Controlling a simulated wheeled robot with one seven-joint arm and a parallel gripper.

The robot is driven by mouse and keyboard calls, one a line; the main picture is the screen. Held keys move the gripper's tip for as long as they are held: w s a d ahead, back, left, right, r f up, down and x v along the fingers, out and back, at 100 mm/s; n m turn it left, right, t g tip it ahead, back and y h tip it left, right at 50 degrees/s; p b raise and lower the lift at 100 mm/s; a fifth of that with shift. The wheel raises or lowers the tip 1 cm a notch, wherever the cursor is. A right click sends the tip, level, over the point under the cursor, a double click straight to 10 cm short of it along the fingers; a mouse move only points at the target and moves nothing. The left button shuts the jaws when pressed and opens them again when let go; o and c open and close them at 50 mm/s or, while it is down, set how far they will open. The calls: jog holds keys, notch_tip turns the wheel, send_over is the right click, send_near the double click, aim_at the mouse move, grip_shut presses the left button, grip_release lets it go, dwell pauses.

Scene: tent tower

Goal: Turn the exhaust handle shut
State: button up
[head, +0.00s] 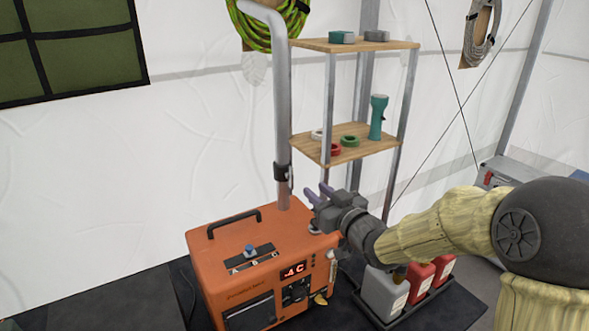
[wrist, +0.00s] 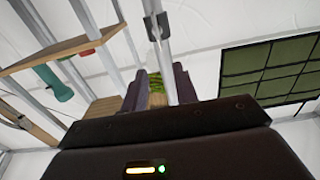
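The grey exhaust pipe (head: 282,100) rises upright from the orange heater (head: 235,265). A black collar (head: 281,172) wraps its lower part, and a small dark piece at the collar's right side looks like the exhaust handle (head: 291,180). My gripper (head: 316,192) is just right of the pipe and slightly below the collar, with its two purple fingers spread and pointing up-left. In the wrist view my gripper (wrist: 157,85) is open, and the pipe (wrist: 154,28) shows between and beyond the fingers. The handle cannot be made out there, and no contact shows.
A wooden shelf rack (head: 345,143) with tape rolls and a teal flashlight (head: 377,117) stands behind my gripper. A grey jerrycan (head: 385,293) and red ones (head: 420,283) stand below my arm. A green cable coil (head: 268,22) hangs behind the pipe.

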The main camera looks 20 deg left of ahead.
aim_at(293, 171)
jog(key=p+x, duration=0.3)
jog(key=x, duration=0.8)
jog(key=shift+w+a+p, duration=0.1)
jog(key=shift+w+p, duration=0.05)
jog(key=shift+p, duration=0.15)
grip_shut()
